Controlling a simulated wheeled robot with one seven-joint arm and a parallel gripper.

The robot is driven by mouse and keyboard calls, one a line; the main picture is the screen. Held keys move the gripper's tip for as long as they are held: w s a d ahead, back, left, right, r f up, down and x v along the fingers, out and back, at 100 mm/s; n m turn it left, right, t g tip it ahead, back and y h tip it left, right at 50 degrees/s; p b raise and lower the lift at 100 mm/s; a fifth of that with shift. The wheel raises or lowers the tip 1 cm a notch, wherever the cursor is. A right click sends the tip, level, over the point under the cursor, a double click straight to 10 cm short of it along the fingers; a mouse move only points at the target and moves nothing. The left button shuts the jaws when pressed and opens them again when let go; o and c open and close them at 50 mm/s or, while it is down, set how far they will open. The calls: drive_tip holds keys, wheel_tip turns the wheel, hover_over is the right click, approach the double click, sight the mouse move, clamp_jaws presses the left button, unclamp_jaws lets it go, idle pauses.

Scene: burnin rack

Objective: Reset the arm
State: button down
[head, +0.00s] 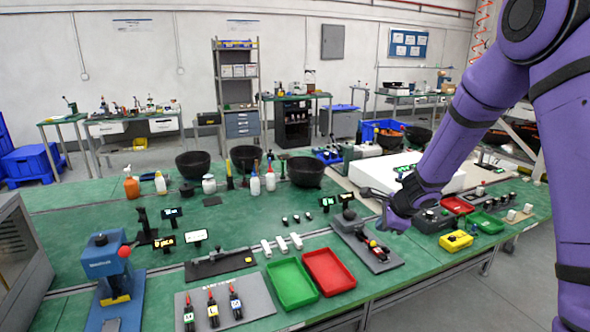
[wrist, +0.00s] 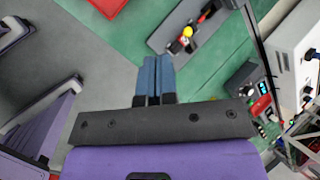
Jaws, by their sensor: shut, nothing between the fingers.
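My arm is purple and comes in from the right of the head view. My gripper (head: 372,192) is at the end of it, above the right part of the green bench. In the wrist view my gripper (wrist: 154,62) shows two blue fingers side by side, pressed together with nothing between them. Below and beyond it is a grey fixture (head: 358,246) with a red and yellow part, which also shows at the top of the wrist view (wrist: 172,36). The gripper is apart from it.
A red tray (head: 329,272) and a green tray (head: 291,284) lie at the front edge of the bench (head: 100,214). A white instrument (head: 398,172) stands behind my gripper. A yellow bin (head: 455,240) is to the right. Grey floor (wrist: 60,50) lies beyond the bench edge.

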drive_tip(key=s+a+r+n+y, duration=0.1)
drive_tip(key=s+a+r+n, duration=0.1)
drive_tip(key=s+r+n, duration=0.65)
drive_tip(key=s+a+r+n+y, duration=0.1)
drive_tip(key=s+a+r+n, duration=0.35)
drive_tip(key=r, duration=0.75)
drive_tip(key=s+d+r+n+h, duration=0.1)
drive_tip(key=s+d+r+n, duration=0.1)
drive_tip(key=s, duration=0.6)
drive_tip(key=s+d+r+n+h, duration=0.2)
drive_tip(key=s+n, duration=0.1)
drive_tip(key=s, duration=0.5)
drive_tip(key=s+d+r+n+h, duration=0.1)
drive_tip(key=s+d+r+n, duration=0.1)
drive_tip(key=s, duration=0.6)
drive_tip(key=shift+s+d+h, duration=0.25)
drive_tip(key=shift+d+h, duration=0.1)
drive_tip(key=shift+h, duration=0.05)
